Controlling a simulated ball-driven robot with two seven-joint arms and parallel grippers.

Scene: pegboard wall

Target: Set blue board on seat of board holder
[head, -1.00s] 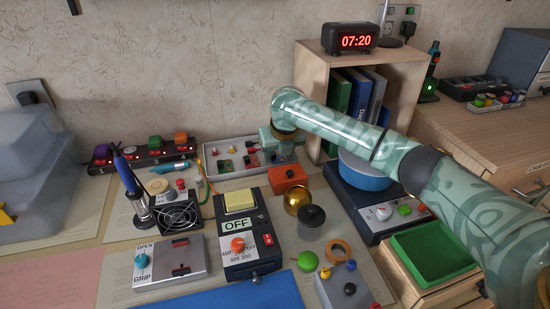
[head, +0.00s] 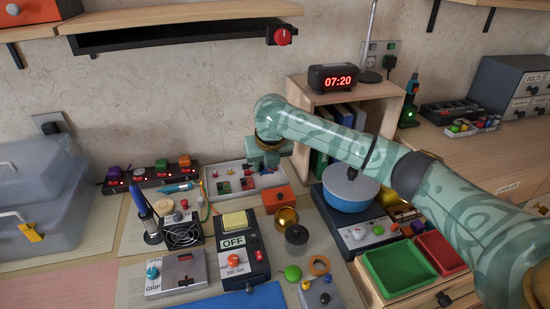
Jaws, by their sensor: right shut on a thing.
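My right gripper (head: 268,163) reaches in from the right and points down over the back of the white tray (head: 247,192), which holds several small green and red boards. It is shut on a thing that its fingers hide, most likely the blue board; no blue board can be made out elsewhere. The grey block with the OPEN/GRIP knob (head: 178,268), which seems to be the board holder, lies at the front left, apart from the gripper. My left gripper is not in view.
Between tray and holder stand a small fan (head: 183,232), a soldering iron stand (head: 150,225) and a black box marked OFF (head: 258,252). An orange box (head: 285,200) and a gold pot (head: 287,219) stand right of them. A shelf (head: 185,20) overhangs the wall.

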